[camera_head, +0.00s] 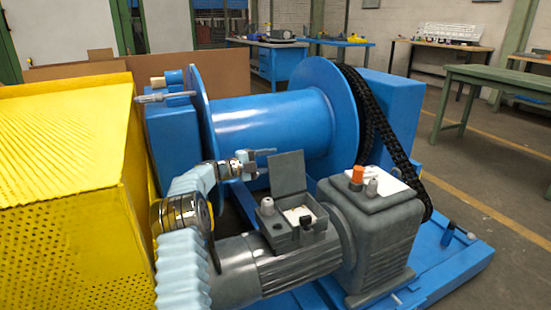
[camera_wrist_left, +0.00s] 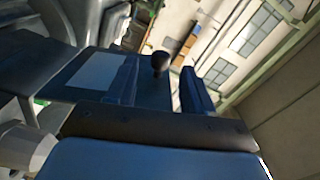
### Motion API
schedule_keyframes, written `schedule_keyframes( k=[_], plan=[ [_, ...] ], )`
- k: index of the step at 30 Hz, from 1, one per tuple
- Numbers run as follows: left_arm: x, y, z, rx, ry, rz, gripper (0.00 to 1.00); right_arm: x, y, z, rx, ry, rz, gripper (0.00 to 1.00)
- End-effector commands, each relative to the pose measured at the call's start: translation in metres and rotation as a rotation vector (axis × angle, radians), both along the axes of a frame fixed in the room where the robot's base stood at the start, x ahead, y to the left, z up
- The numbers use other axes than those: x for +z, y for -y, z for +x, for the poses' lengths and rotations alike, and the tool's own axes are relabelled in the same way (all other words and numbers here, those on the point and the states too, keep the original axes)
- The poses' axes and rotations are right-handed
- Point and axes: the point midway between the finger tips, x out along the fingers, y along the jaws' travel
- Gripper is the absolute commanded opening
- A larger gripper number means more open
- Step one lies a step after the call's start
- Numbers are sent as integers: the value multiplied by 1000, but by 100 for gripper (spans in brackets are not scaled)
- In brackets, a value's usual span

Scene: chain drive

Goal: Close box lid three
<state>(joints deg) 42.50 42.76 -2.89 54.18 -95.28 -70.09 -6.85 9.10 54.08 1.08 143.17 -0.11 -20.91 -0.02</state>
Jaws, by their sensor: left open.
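A small grey terminal box (camera_head: 297,232) sits on top of the grey motor in the head view. Its flat grey lid (camera_head: 289,172) stands open, roughly upright at the box's back edge, and pale contents show inside. My left gripper (camera_head: 264,160) is open beside the lid's left edge, near its upper part; I cannot tell whether it touches. In the left wrist view, my two gripper fingers (camera_wrist_left: 162,82) stand apart. A dark knob shows between them, and a dark flat surface with a paler patch lies at the left; I cannot tell which part this is. My right gripper is not in view.
A grey gearbox (camera_head: 375,225) with an orange cap stands right of the terminal box. A large blue drum (camera_head: 270,130) and a black chain (camera_head: 385,130) are behind. A yellow perforated guard (camera_head: 65,190) fills the left, close to my left arm. Workbenches stand farther back.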

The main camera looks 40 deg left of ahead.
Motion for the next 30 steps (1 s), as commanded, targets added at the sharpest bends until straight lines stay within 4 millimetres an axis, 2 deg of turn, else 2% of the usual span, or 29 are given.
schedule_keyframes(
  k=[6,15,17,25,26,30],
  plan=[
    [0,10,20,0,1,0,52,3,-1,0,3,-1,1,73],
    [0,11,23,1,1,0,52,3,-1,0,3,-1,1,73],
    [0,11,22,1,1,0,44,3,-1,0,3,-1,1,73],
    [0,11,22,1,1,0,3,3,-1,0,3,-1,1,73],
    [0,11,22,1,1,0,0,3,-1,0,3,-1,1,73],
    [0,11,22,1,1,0,0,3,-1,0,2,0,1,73]
  ],
)
